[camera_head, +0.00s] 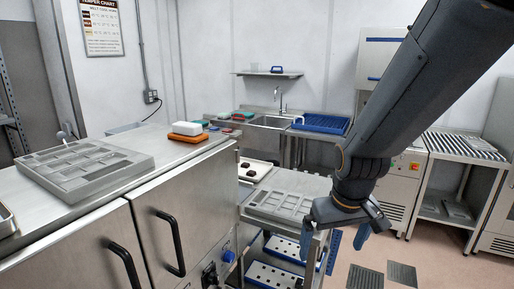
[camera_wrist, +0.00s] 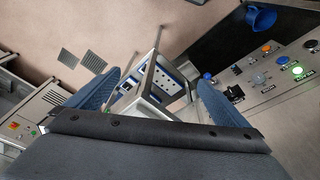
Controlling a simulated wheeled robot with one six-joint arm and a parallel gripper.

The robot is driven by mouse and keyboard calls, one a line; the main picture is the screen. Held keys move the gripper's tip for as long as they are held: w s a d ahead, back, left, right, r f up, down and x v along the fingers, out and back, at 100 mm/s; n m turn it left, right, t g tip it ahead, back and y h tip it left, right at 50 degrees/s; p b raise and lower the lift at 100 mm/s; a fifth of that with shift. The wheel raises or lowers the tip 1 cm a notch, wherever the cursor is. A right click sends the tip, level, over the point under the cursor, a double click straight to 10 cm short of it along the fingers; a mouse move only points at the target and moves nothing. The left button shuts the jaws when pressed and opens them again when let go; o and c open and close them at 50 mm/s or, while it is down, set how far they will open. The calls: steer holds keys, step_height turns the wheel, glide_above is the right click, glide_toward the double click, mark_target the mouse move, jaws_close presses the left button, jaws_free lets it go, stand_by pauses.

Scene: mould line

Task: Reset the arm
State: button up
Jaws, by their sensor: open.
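My gripper (camera_head: 332,238) is open and empty in the head view, at the end of my arm, which reaches down from the upper right. It hangs in the air in front of and beside the metal cart with the moulds. In the wrist view its two blue fingers (camera_wrist: 160,98) stand wide apart with nothing between them. Beyond them the cart's blue perforated lower shelf and the floor show.
A grey mould tray (camera_head: 57,181) lies on the steel cabinet top (camera_head: 150,150) at left. A sink (camera_head: 268,121) and blue rack (camera_head: 322,123) are at the back. Open floor (camera_head: 440,262) lies at right.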

steer(key=s+d+f+m+g+b, duration=0.1)
steer(key=s+f+m+b, duration=0.1)
steer(key=f+b, duration=0.9)
step_height(320, 180, down, 4)
steer(key=shift+s+d+r, duration=0.15)
steer(key=shift+s+d, duration=0.2)
steer(key=shift+s, duration=0.15)
